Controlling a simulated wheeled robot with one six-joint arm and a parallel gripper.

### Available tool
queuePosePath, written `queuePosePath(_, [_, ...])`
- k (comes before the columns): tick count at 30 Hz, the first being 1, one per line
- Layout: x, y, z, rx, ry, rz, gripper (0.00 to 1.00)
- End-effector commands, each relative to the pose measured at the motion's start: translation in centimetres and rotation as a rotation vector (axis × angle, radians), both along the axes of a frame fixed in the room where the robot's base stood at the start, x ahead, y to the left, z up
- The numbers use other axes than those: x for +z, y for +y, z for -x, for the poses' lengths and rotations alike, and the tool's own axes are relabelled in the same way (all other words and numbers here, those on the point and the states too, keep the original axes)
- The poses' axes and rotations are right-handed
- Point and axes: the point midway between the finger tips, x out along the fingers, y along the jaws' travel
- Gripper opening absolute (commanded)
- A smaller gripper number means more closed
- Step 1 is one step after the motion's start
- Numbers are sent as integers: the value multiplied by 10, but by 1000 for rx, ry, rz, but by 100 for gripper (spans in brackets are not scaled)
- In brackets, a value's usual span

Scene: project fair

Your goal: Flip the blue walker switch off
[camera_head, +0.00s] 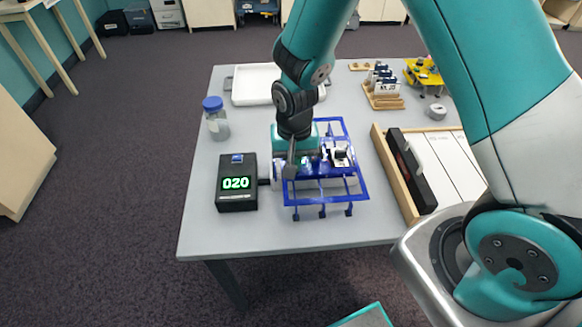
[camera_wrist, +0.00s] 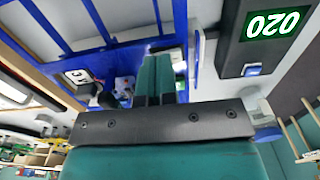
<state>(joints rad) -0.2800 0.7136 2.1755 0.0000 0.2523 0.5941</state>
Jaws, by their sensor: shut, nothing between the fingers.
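The blue walker (camera_head: 335,171), an open blue frame with several legs and small parts mounted in its middle, stands on the grey table. My gripper (camera_head: 292,170) is shut and points down over the walker's left half. In the wrist view my shut fingers (camera_wrist: 160,65) reach in among the blue bars (camera_wrist: 180,20), close to the parts in the middle. I cannot tell whether they touch anything. A white part with a dark piece (camera_head: 341,155) sits on the walker to the right of my gripper. I cannot make out the switch or its position for certain.
A black box with a green "020" display (camera_head: 236,183) stands just left of the walker. A blue-lidded jar (camera_head: 216,120) and a white tray (camera_head: 255,84) are behind. A wooden-edged case (camera_head: 396,172) lies to the right. The table's front strip is clear.

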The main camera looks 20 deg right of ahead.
Motion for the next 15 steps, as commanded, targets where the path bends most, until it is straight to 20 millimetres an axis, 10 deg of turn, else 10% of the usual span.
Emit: queuePosePath(15, [0, 0, 0, 0, 0, 0, 0])
